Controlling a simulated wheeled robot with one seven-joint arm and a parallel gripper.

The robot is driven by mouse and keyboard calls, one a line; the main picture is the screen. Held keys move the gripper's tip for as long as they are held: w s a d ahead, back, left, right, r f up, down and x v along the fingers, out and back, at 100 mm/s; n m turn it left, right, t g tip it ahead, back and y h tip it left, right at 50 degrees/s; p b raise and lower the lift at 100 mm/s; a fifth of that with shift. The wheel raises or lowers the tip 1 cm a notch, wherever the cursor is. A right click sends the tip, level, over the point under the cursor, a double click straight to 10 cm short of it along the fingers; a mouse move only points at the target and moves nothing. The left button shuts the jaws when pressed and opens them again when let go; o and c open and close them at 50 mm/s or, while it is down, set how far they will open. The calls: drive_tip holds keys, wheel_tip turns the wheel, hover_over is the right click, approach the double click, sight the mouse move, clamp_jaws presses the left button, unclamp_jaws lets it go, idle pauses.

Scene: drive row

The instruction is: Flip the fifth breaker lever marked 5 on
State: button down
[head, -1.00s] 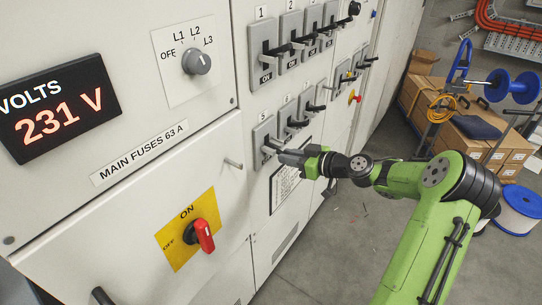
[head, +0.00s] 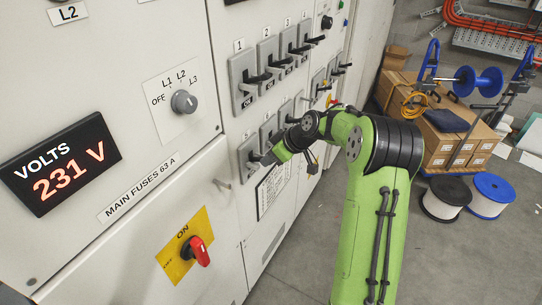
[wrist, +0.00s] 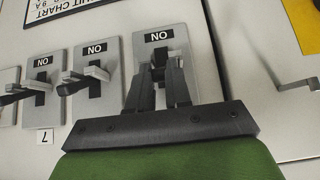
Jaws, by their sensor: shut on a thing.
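The fifth breaker (head: 247,152) is the leftmost in the lower row of the white cabinet, a grey plate with a lever. My gripper (head: 263,159) is at this plate, reaching in from the right and tilted down. In the wrist view, which looks upside down, my gripper (wrist: 164,72) is shut on the dark lever (wrist: 159,57) of the fifth breaker. The lever's tip lies between the fingers, close to the ON label (wrist: 153,36). The fingers hide part of the lever and its slot. In the head view my gripper hides the lever.
Neighbouring lower-row breakers, with levers sticking out (wrist: 97,73), stand close beside my gripper. The upper breaker row (head: 270,60) is above. A red rotary handle (head: 198,251) and a small door handle are at lower left. Grey floor at right is open before boxes (head: 445,140) and spools.

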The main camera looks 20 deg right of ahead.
idle(0.4)
drive_tip(key=c, duration=1)
unclamp_jaws()
drive_tip(key=shift+c, duration=0.2)
drive_tip(key=p+v, duration=0.1)
drive_tip(key=v, duration=1.4)
drive_tip(key=shift+r+p, duration=0.3)
drive_tip(key=shift+p, duration=0.05)
drive_tip(key=shift+s, duration=0.15)
